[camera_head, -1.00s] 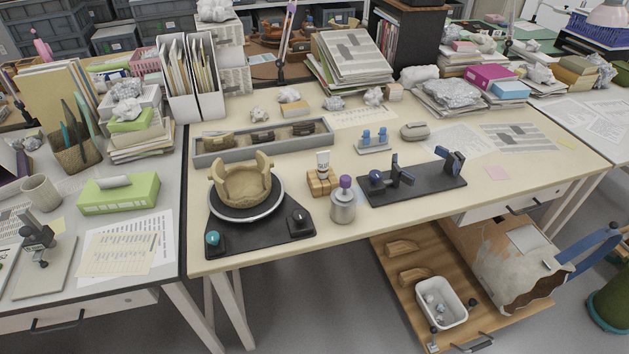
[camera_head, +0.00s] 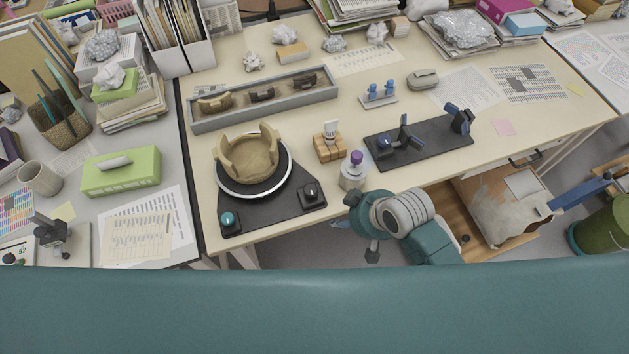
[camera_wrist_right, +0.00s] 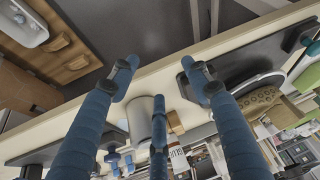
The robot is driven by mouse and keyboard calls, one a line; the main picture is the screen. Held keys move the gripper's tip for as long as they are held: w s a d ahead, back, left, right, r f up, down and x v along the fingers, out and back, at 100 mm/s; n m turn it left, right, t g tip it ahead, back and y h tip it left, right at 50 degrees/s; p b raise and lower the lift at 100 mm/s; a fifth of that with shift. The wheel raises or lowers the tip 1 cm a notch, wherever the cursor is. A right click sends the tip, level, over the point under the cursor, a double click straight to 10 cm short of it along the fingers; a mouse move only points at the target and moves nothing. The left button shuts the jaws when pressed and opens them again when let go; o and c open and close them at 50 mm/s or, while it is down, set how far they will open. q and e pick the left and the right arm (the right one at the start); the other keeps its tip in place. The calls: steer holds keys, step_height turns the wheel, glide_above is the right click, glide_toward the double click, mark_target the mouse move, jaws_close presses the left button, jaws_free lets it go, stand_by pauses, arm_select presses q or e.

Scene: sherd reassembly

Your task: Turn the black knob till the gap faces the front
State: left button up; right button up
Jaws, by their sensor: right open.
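The black knob (camera_head: 310,192) sits on the front right corner of the dark turntable base (camera_head: 268,217). A teal knob (camera_head: 228,220) sits on its front left corner. The tan pot (camera_head: 250,170) stands on the round turntable with an uneven rim, higher at left and right; I cannot tell surely which way its gap faces. My right gripper (camera_head: 370,242) is in front of the table edge, right of the black knob and apart from it. In the right wrist view its spread fingers (camera_wrist_right: 160,85) hold nothing; a finger partly covers the base corner. My left gripper is out of view.
A purple-capped bottle (camera_head: 352,172) stands right of the black knob, near the right gripper. A wooden block (camera_head: 329,148) holding a white tube is behind it. A dark stand (camera_head: 430,143) lies further right. A grey tray (camera_head: 265,98) with sherds lies behind the pot.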

mark_target(312, 190)
steer(key=w+a+r+n+g+p, duration=0.1)
steer(key=w+a+r+n, duration=0.2)
steer(key=r, duration=0.3)
steer(key=w+a+r+n+p, duration=0.1)
steer(key=w+a+r+n, duration=0.15)
steer(key=r, duration=0.35)
steer(key=shift+n+g, duration=0.25)
steer(key=shift+g, duration=0.05)
steer(key=x, duration=0.5)
steer(key=p+x, duration=0.1)
steer(key=x, duration=0.5)
steer(key=shift+s, duration=0.25)
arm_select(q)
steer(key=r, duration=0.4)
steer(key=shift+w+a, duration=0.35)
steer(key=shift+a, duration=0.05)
arm_select(e)
steer(key=shift+c, duration=0.5)
steer(key=c, duration=1)
